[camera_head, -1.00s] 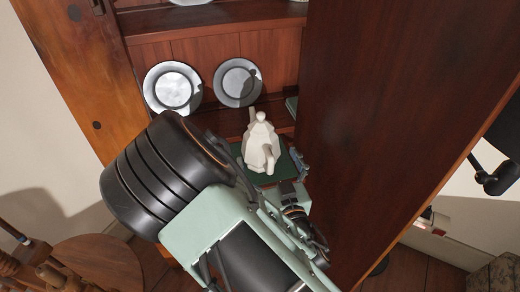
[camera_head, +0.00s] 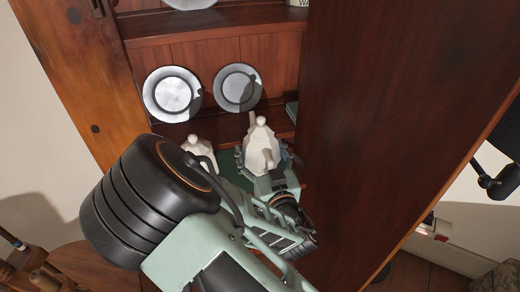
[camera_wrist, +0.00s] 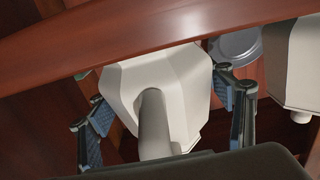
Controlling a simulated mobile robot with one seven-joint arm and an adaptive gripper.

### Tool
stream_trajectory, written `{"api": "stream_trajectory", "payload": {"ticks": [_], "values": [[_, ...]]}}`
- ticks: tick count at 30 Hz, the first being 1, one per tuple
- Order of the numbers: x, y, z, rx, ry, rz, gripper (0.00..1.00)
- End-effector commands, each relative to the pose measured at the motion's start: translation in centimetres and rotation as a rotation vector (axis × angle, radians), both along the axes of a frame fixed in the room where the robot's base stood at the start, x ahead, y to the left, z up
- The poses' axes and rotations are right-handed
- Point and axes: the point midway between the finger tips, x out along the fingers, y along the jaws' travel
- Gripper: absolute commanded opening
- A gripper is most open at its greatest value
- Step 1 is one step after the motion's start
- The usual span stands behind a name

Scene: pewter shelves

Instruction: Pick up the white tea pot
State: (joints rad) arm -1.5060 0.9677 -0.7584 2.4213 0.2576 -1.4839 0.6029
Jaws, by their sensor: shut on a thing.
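The white faceted tea pot (camera_head: 262,139) stands upright in the shelf bay, with its pale knob on top. My gripper (camera_head: 264,159) has its fingers on both sides of the pot's body and is shut on it. In the wrist view the tea pot (camera_wrist: 190,85) fills the middle, its round spout or handle pointing towards the camera. The blue-padded fingers of my gripper (camera_wrist: 165,105) show left and right of it. My arm hides the pot's base in the head view, so I cannot tell whether it touches the shelf.
A second white pot (camera_head: 197,148) stands just left, partly behind my arm; it shows in the wrist view too (camera_wrist: 288,70). Two grey plates (camera_head: 172,94) (camera_head: 238,87) lean against the back. A tall wooden panel (camera_head: 390,130) closes the right side. A shelf board (camera_head: 210,22) runs above.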

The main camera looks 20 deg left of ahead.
Motion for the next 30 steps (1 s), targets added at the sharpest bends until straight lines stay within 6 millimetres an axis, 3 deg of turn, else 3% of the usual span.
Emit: {"api": "stream_trajectory", "payload": {"ticks": [2,12,23,30], "values": [[0.0,0.0,0.0,0.0,0.0,0.0,0.52],[0.0,0.0,0.0,0.0,0.0,0.0,0.15],[0.1,0.1,0.5,0.004,-0.003,0.0,0.15],[0.7,0.6,2.0,0.005,-0.004,-0.003,0.15]]}}
